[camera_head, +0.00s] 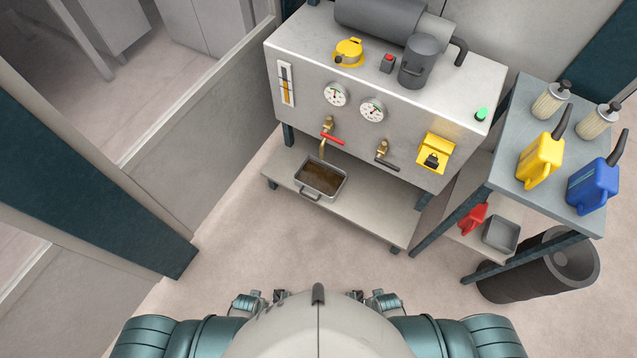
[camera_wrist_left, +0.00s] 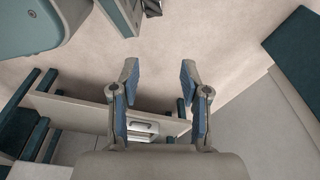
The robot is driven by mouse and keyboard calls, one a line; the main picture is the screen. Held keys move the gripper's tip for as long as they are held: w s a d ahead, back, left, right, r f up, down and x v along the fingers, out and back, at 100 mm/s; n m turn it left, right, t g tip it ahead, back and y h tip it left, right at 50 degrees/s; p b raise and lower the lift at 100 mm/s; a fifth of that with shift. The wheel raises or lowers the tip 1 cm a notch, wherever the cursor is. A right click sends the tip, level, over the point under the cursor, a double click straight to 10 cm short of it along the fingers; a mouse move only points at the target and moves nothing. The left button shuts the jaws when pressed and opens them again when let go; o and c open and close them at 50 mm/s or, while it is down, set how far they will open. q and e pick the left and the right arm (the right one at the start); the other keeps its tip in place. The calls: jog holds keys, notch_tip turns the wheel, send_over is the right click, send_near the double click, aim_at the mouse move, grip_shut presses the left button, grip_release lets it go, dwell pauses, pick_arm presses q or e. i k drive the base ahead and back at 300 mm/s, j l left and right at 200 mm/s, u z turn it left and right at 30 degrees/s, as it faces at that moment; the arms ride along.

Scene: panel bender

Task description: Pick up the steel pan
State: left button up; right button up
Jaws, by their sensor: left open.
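A steel pan (camera_head: 301,184) with a front handle sits on the low shelf under the brass tap with the red lever. It holds brown liquid. In the left wrist view the pan (camera_wrist_left: 143,127) shows small between my fingers, partly hidden by them. My left gripper (camera_head: 267,296) is near the bottom of the head view, well short of the pan. In the left wrist view my left gripper (camera_wrist_left: 160,74) is open, with nothing between its blue-padded fingers. My right gripper (camera_head: 368,295) is also at the bottom of the head view, apart from the pan; its jaws are too small to read.
The machine cabinet (camera_head: 300,115) with gauges overhangs the low shelf (camera_head: 362,207). At right a side table (camera_head: 512,150) carries yellow and blue jugs. A second grey pan (camera_head: 501,236) and a red can (camera_head: 472,219) are beneath, by a dark bin (camera_head: 540,270). The floor before me is clear.

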aim_at(324, 180)
jog(key=i+j, duration=0.95)
